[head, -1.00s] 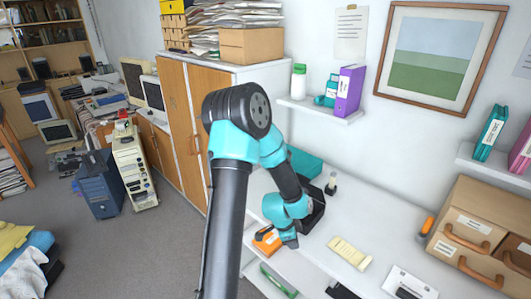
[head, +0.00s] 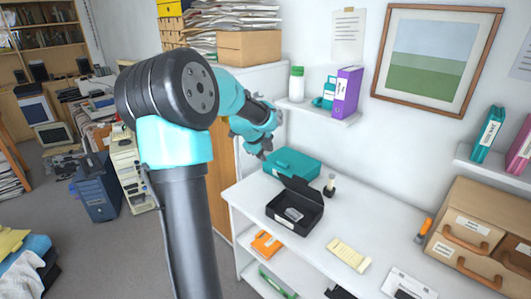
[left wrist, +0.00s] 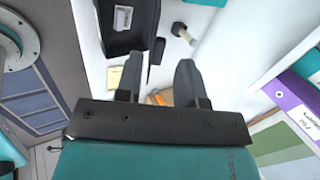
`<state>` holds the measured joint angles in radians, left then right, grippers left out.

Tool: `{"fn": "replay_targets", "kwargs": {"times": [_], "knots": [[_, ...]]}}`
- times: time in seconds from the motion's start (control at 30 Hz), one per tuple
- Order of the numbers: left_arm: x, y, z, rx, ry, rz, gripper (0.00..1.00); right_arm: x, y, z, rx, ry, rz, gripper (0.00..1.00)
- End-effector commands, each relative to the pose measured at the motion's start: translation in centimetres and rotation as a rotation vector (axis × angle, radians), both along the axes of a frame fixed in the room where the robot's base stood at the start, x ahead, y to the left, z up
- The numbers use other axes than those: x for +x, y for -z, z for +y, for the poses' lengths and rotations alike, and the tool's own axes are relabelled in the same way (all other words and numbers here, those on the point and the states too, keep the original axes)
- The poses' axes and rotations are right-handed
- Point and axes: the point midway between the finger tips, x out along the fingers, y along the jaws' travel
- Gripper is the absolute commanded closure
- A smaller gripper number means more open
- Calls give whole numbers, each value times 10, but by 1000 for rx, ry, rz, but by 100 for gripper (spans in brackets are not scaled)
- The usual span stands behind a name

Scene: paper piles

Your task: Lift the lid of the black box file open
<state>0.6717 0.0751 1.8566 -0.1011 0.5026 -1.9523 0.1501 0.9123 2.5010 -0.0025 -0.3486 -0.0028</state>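The black box file (head: 294,221) sits on the white worktop. Its lid (head: 303,189) stands up along the back right side, so the box is open. A small grey-white item (head: 293,214) lies inside. In the left wrist view the box (left wrist: 124,42) shows at the top, with the raised lid (left wrist: 156,52) as a narrow dark strip beside it. My left gripper (head: 264,147) is above and to the left of the box, clear of it. Its two fingers are apart with nothing between them in the left wrist view (left wrist: 158,82). My right gripper is in no view.
A teal box (head: 291,163) lies behind the black box, and a small dark-and-pale stamp (head: 330,186) stands to its right. A yellow pad (head: 349,254) lies nearer the front. A wall shelf (head: 318,110) holds a purple binder (head: 348,92).

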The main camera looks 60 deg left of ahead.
Motion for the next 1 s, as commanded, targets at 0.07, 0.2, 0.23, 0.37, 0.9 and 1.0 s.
{"fn": "replay_targets", "kwargs": {"times": [0.07,0.2,0.23,0.37,0.9,1.0], "knots": [[0,1,0,-1,1,0,65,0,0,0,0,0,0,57],[3,6,1,-2,0,1,65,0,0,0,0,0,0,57],[4,8,1,-3,0,1,65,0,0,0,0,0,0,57],[11,20,3,-4,-1,2,65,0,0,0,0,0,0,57],[51,92,16,-3,0,1,65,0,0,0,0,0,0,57],[58,106,18,-3,0,2,65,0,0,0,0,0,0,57]]}}
